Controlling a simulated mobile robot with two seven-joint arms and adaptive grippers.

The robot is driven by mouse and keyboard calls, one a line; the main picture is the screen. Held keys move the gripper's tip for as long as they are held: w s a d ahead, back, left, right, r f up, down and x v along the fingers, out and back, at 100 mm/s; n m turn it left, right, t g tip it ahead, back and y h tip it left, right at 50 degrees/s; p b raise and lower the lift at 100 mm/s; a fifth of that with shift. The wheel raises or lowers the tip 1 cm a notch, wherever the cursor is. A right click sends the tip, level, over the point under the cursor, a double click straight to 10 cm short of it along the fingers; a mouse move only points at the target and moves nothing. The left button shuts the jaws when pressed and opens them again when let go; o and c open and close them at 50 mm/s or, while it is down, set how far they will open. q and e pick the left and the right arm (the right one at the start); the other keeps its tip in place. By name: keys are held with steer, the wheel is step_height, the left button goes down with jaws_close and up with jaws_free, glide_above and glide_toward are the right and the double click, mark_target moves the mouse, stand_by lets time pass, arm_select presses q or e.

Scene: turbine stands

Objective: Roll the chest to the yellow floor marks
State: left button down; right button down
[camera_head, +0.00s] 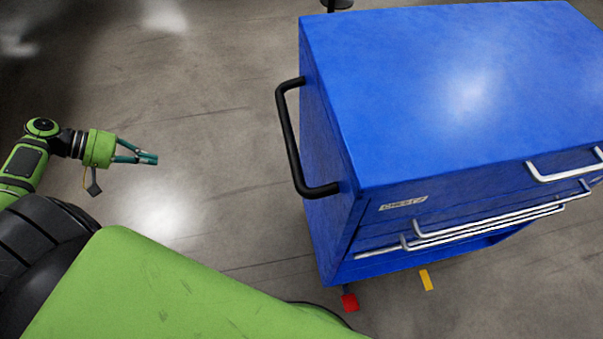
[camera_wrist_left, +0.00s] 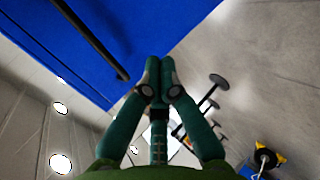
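The blue chest (camera_head: 450,90) stands upright on the right of the head view, with a black side handle (camera_head: 291,150) on its left side and silver drawer handles in front. A yellow floor mark (camera_head: 426,280) shows by its lower front edge; other marks are not visible. My left gripper (camera_head: 156,158) is shut and empty in the air, left of the handle and apart from it. In the left wrist view the fingertips (camera_wrist_left: 159,68) meet, with the chest (camera_wrist_left: 130,25) and its handle (camera_wrist_left: 92,40) beyond. My right gripper is not in view.
A red part (camera_head: 350,302) shows low at the chest's near left corner. Grey floor (camera_head: 220,110) is clear between my left gripper and the chest. Black round-topped stands (camera_wrist_left: 217,82) and a yellow-and-black object (camera_wrist_left: 264,157) show in the left wrist view.

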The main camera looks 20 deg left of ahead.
arm_select(q)
steer(key=s+a+b, duration=0.8)
steer(key=a+b, duration=0.4)
steer(key=b, duration=0.3)
steer(key=shift+s+a, duration=0.3)
steer(key=shift+r, duration=0.1)
stand_by(0.4)
